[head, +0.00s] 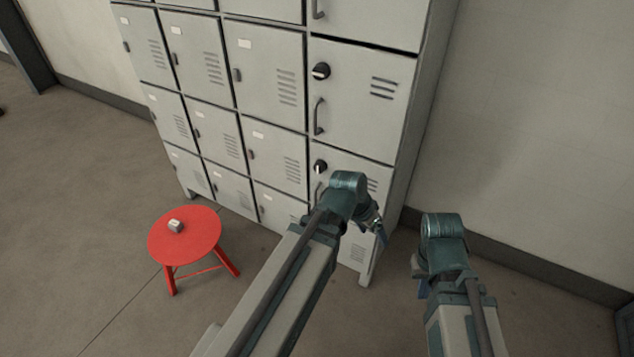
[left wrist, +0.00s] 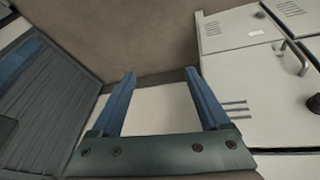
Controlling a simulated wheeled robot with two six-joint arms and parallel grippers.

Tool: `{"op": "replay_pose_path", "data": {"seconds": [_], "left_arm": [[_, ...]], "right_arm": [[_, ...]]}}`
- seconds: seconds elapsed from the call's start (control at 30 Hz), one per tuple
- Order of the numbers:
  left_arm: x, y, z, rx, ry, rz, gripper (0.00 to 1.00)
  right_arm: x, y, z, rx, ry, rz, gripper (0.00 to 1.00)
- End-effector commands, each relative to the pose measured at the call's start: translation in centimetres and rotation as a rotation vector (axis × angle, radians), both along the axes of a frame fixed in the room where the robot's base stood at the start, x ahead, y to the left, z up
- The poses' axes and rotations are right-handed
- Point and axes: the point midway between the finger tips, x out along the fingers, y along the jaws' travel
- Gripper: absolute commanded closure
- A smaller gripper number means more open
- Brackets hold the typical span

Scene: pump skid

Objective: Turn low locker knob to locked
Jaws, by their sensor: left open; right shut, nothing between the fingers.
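The low locker knob (head: 320,166) is a round black knob with a pale mark, on the lower right locker door. A dark knob, apparently the same one, shows at the right edge of the left wrist view (left wrist: 315,103). The mark's exact angle is too small to tell. My left gripper (head: 376,232) is in front of the locker, below and right of the knob, apart from it. Its two blue fingers are open with nothing between them in the left wrist view (left wrist: 161,75). My right gripper (head: 420,284) is further right, shut and empty, partly hidden by its wrist.
A similar upper knob (head: 321,71) sits on the door above, with a bar handle (head: 319,116) below it. A red stool (head: 185,236) with a small pale object (head: 176,226) stands left. Bare wall (head: 530,140) is on the right. The floor left of the stool is clear.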

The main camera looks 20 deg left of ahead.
Motion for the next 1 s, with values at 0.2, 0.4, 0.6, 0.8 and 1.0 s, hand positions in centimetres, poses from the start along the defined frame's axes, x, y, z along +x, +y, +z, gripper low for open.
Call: {"op": "replay_pose_path", "data": {"seconds": [0.2, 0.4, 0.6, 0.8, 1.0], "left_arm": [[7.4, 9.7, -3.5, -0.136, -0.374, 0.110, 0.12], [10.4, 20.1, -3.1, -0.114, -0.669, 0.252, 0.12], [10.6, 26.4, -2.4, -0.060, -0.814, 0.345, 0.12], [10.5, 27.5, -1.9, -0.046, -0.842, 0.364, 0.12], [12.0, 27.4, -2.7, -0.049, -0.840, 0.361, 0.12]], "right_arm": [[0.0, 0.0, -8.0, 0.000, 0.000, 0.000, 1.00], [0.0, 0.0, -12.2, 0.000, 0.000, 0.000, 1.00], [0.0, 0.0, -13.9, 0.000, 0.000, 0.001, 1.00], [0.0, 0.0, -13.9, 0.000, 0.000, 0.001, 1.00], [0.0, 0.0, -14.7, 0.000, 0.000, 0.001, 1.00]]}}
